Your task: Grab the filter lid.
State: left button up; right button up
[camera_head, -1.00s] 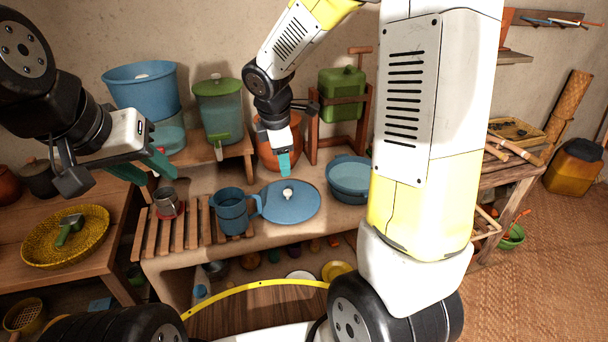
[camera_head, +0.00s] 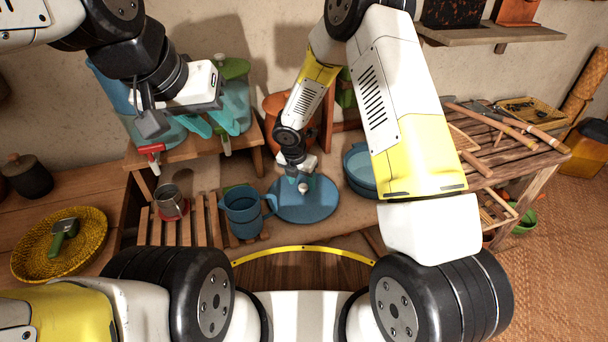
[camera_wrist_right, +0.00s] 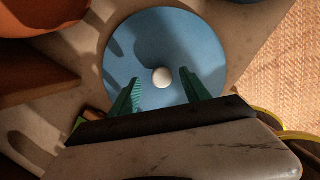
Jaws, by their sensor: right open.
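The filter lid is a round blue disc with a white knob. It lies flat on the counter in the head view (camera_head: 290,210) and fills much of the right wrist view (camera_wrist_right: 165,30). Its white knob (camera_head: 303,188) also shows in the wrist view (camera_wrist_right: 162,78). My right gripper (camera_wrist_right: 158,74) is open, and its teal fingers are on either side of the knob, with gaps showing. It also shows above the lid in the head view (camera_head: 301,181). My left gripper (camera_head: 222,127) is open in front of the containers at the upper left.
A blue jug (camera_head: 243,214) stands close left of the lid, by a slatted rack (camera_head: 187,232) with a metal mug (camera_head: 170,199). A blue basin (camera_head: 357,172) is at its right. An orange pot (camera_head: 277,112) stands behind.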

aim_at(303, 186)
jog(key=x, duration=0.3)
jog(key=shift+s+f, duration=0.1)
jog(key=shift+f, duration=0.05)
jog(key=shift+c, duration=0.4)
grip_shut()
